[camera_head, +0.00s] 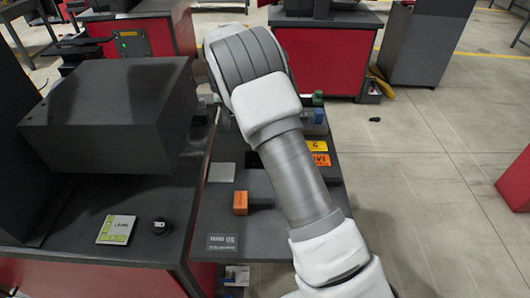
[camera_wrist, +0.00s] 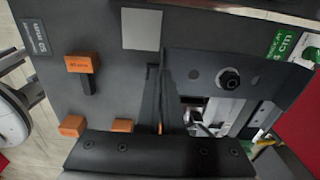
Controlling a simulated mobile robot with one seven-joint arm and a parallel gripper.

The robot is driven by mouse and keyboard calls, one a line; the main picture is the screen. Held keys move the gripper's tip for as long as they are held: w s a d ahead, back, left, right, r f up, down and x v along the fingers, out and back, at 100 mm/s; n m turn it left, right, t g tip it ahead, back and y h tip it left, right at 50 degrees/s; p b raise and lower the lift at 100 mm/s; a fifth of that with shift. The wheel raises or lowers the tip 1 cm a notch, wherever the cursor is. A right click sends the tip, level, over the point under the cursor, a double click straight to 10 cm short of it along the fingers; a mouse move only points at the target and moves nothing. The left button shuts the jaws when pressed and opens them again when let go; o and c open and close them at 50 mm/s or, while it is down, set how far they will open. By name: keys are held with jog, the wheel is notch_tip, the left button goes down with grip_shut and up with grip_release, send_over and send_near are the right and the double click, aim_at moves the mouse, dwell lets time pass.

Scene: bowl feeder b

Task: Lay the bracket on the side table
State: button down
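My gripper shows at close range in the wrist view as dark bolted metal, with a wide bar across the bottom. In the head view my arm hides its end. I cannot make out both fingertips. A dark angled plate with a round bolt (camera_wrist: 229,80) fills the upper right of the wrist view; it may be the bracket, but I cannot tell whether it is held. The side table (camera_head: 215,215) is dark and partly hidden by my arm. Its top also shows in the wrist view (camera_wrist: 115,85).
On the side table are an orange block (camera_head: 240,202), a grey square (camera_head: 221,172), a label plate (camera_head: 222,242) and orange tags (camera_head: 319,158). A dark box (camera_head: 110,115), a card (camera_head: 117,230) and a knob (camera_head: 160,226) stand left.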

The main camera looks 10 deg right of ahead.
notch_tip(320, 180, down, 10)
jog(key=shift+r, duration=0.2)
dwell(0.3)
jog(key=shift+f+b, duration=0.45)
jog(key=shift+f, duration=0.1)
jog(key=c, duration=1.1)
grip_release()
